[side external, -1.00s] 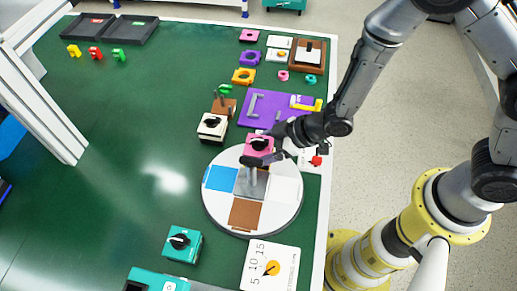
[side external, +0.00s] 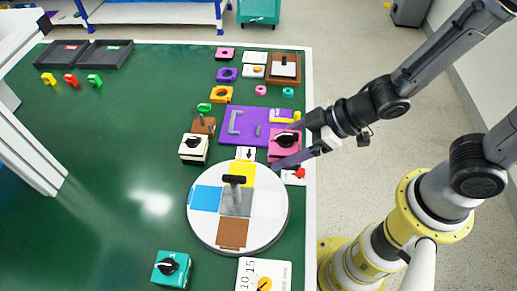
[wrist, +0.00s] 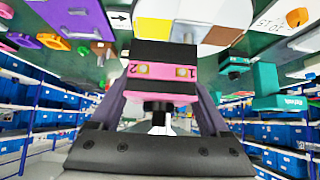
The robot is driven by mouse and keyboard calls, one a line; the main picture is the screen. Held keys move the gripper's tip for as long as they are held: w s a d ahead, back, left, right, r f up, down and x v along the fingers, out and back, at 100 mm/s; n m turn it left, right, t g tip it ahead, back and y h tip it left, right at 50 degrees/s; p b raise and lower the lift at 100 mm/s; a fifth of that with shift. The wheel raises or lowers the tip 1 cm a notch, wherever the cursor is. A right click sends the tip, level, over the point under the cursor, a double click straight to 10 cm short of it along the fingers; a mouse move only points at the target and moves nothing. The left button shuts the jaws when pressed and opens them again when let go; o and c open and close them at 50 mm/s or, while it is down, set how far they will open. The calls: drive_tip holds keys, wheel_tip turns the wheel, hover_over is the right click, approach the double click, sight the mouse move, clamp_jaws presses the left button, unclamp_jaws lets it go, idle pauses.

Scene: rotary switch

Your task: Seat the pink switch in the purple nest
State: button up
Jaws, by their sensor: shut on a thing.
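The pink switch (side external: 284,143) has a black body with a black-and-white knob. My gripper (side external: 287,154) is shut on it; the wrist view shows the pink switch (wrist: 158,70) between both fingers, with terminals marked 1 and 2 facing the camera. The purple nest (side external: 233,138) is a flat purple plate with a grey angled bracket and a small grey post. In the side view the switch overlaps the nest's lower right corner; its height above the plate is hard to judge. The purple nest (wrist: 92,30) also shows at the upper left of the wrist view, apart from the switch.
A round turntable (side external: 275,222) with coloured sectors and a black-topped post stands just below the nest. A white switch (side external: 194,148) and brown stand (side external: 204,126) are on its left. A yellow-and-purple piece (side external: 285,115) sits at its upper right. The green table's left middle is clear.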

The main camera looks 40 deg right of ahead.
sight(293, 143)
drive_tip(key=s, duration=0.1)
drive_tip(key=s+d+r, duration=0.1)
drive_tip(key=s+r, duration=0.1)
drive_tip(key=shift+s+d+r, duration=0.1)
drive_tip(key=shift+d+r, duration=0.15)
drive_tip(key=shift+d, duration=0.05)
drive_tip(key=shift+w+a+r+n, duration=0.4)
drive_tip(key=shift+w+a+n, duration=0.1)
drive_tip(key=shift+w, duration=0.1)
drive_tip(key=shift+g+y, duration=0.3)
drive_tip(key=shift+g, duration=0.1)
drive_tip(key=w, duration=0.2)
drive_tip(key=w+d, duration=0.1)
drive_tip(key=w, duration=0.1)
drive_tip(key=w+d+f+m, duration=0.1)
drive_tip(key=w+d+f, duration=0.2)
drive_tip(key=w+d, duration=0.45)
drive_tip(key=shift+t, duration=0.4)
drive_tip(key=w+a+f, duration=0.1)
drive_tip(key=w+f, duration=0.2)
drive_tip(key=w, duration=0.1)
drive_tip(key=w+a+f, duration=0.1)
drive_tip(key=w+f, duration=0.2)
drive_tip(key=w, duration=0.1)
drive_tip(key=w+a+f, duration=0.1)
drive_tip(key=w+f, duration=0.2)
drive_tip(key=w, duration=0.1)
drive_tip(key=shift+w+a+f, duration=0.1)
drive_tip(key=shift+w+f, duration=0.1)
drive_tip(key=shift+f, duration=1.6)
